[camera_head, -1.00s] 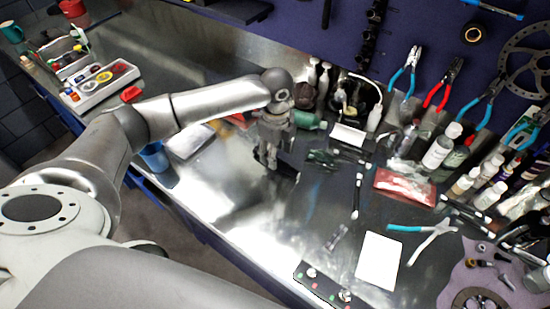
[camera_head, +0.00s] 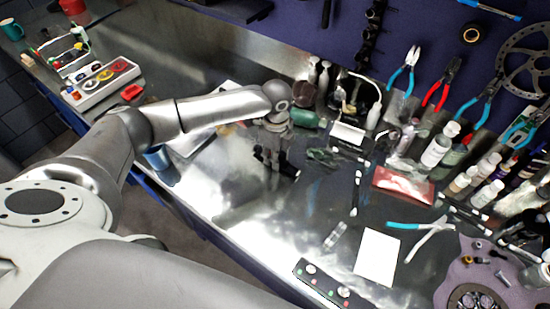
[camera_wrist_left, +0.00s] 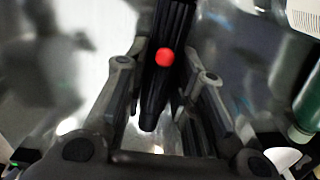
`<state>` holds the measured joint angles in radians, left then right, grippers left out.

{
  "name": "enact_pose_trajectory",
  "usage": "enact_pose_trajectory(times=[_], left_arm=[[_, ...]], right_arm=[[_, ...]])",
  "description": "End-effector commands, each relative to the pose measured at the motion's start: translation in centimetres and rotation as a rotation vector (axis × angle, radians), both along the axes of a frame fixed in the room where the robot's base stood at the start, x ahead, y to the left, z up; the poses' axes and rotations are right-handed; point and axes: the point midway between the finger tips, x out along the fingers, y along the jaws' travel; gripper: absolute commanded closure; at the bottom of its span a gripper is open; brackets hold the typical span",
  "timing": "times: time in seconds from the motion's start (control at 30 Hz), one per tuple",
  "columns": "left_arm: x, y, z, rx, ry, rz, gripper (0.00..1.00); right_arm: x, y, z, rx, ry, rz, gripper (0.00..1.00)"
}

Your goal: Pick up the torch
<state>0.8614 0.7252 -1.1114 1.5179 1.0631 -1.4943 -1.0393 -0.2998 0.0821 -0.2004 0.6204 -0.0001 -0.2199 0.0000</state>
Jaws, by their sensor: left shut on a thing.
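The torch is a black, ribbed cylinder with a red button, seen in the left wrist view (camera_wrist_left: 152,90). It lies lengthwise between the two fingers of my left gripper (camera_wrist_left: 163,105), which is shut on it. In the head view my left gripper (camera_head: 270,158) points down at the metal bench, left of the middle bottles. A dark end, apparently the torch (camera_head: 289,170), shows beside its fingertips; the rest is hidden by the gripper. I cannot tell whether the torch touches the bench. My right gripper is not in view.
A green bottle (camera_head: 306,118) lies close behind the gripper. Several bottles line the wall.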

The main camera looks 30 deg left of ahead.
Motion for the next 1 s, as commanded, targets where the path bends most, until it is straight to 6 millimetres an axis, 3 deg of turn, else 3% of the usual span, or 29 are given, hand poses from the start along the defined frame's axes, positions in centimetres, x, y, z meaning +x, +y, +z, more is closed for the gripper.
enact_pose_trajectory(times=[0.27, 0.47, 0.8, 1.0], left_arm=[[0.1, 0.0, 0.5, 0.000, -0.002, 0.000, 1.00], [0.2, 0.0, 2.9, -0.002, -0.007, -0.001, 1.00], [-4.8, -2.9, 9.3, -0.001, -0.005, -0.006, 1.00], [-8.3, -5.0, 11.0, -0.002, -0.004, -0.004, 1.00]], right_arm=[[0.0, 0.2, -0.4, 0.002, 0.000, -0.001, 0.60], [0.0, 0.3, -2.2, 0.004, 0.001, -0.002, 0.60], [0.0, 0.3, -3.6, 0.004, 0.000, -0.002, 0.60], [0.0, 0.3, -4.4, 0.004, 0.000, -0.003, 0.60]])
